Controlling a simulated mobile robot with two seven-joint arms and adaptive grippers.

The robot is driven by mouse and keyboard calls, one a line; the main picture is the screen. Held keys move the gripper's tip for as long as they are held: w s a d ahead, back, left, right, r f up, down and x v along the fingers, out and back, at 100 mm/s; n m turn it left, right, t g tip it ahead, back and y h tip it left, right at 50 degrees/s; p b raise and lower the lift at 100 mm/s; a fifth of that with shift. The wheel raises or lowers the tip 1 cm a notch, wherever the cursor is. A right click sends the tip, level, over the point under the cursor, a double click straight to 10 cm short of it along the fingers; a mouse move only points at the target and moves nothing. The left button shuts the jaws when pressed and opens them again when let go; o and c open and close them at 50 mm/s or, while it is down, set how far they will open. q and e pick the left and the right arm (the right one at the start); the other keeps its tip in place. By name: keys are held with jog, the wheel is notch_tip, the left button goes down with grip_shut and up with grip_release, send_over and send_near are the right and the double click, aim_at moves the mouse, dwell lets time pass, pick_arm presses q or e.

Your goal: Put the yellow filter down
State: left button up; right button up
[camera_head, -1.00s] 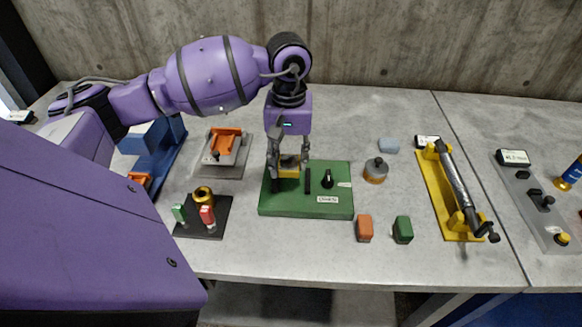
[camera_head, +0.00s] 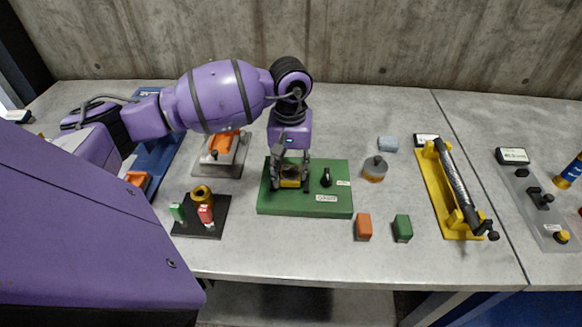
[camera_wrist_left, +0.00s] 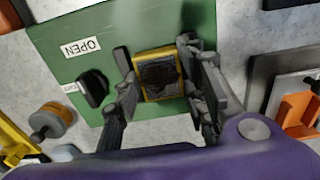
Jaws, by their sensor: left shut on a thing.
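The yellow filter (camera_head: 290,183) is a small yellow frame with a dark middle, and it also shows in the wrist view (camera_wrist_left: 149,101). My left gripper (camera_head: 291,180) is shut on it and points down over the left part of the green board (camera_head: 330,207). In the wrist view the fingers stand on both sides of the filter, and green board shows around it. I cannot tell whether the filter rests on the board. My right gripper is out of view.
Orange (camera_head: 364,227) and green (camera_head: 403,228) blocks lie right of the board. A grey-orange canister (camera_head: 375,169) and a yellow rack (camera_head: 432,190) stand farther right. A black stand (camera_head: 205,225) with small colored parts and a grey fixture (camera_head: 232,163) are on the left.

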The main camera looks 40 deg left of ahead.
pick_arm(q)
jog(key=shift+s+f, duration=0.15)
jog(key=shift+f, duration=0.15)
jog(key=o, duration=0.8)
jog(key=shift+c, duration=0.2)
jog(key=o, duration=0.4)
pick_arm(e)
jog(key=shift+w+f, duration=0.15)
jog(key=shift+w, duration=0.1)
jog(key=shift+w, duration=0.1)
